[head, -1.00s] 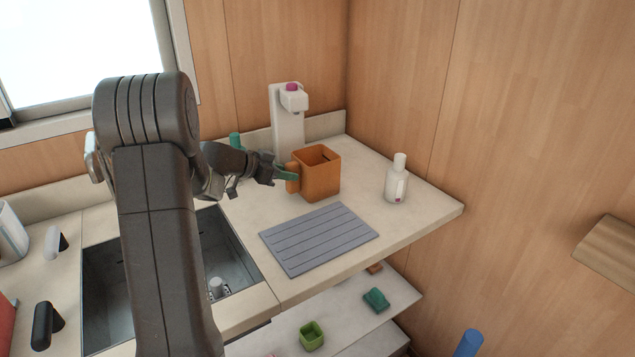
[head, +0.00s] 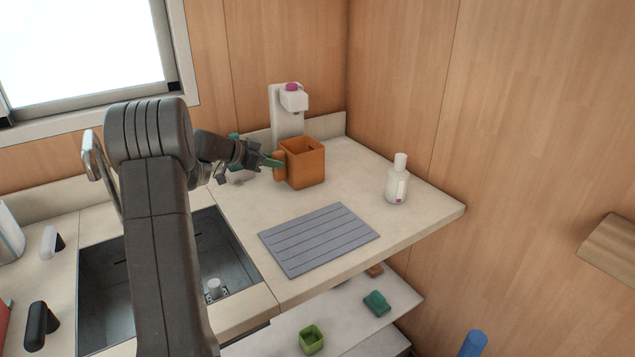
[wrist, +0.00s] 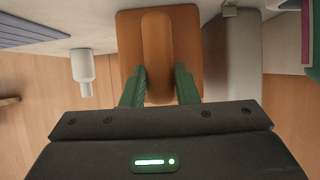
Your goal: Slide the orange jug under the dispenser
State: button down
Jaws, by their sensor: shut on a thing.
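The orange jug (head: 306,164) stands upright on the counter, right in front of the white dispenser (head: 288,118), whose head with a purple top reaches out above and behind it. My gripper (head: 275,161) is shut on the jug's handle from the left. In the wrist view the green fingers (wrist: 159,88) lie on both sides of the handle (wrist: 157,45). The jug hides the dispenser's foot in the head view, so I cannot tell whether the jug touches it.
A grey ribbed mat (head: 318,240) lies in front of the jug. A white bottle (head: 397,184) stands to the right near the counter edge. The sink (head: 228,262) is at the left. The counter between jug and bottle is clear.

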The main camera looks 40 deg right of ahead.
jog(key=shift+w+d, duration=0.15)
jog(key=shift+w, duration=0.9)
jog(key=c, duration=1.1)
grip_release()
jog(key=shift+o, duration=0.2)
jog(key=b+v, duration=0.1)
jog(key=v, duration=1.2)
jog(key=shift+a, duration=0.4)
jog(key=shift+r, duration=0.15)
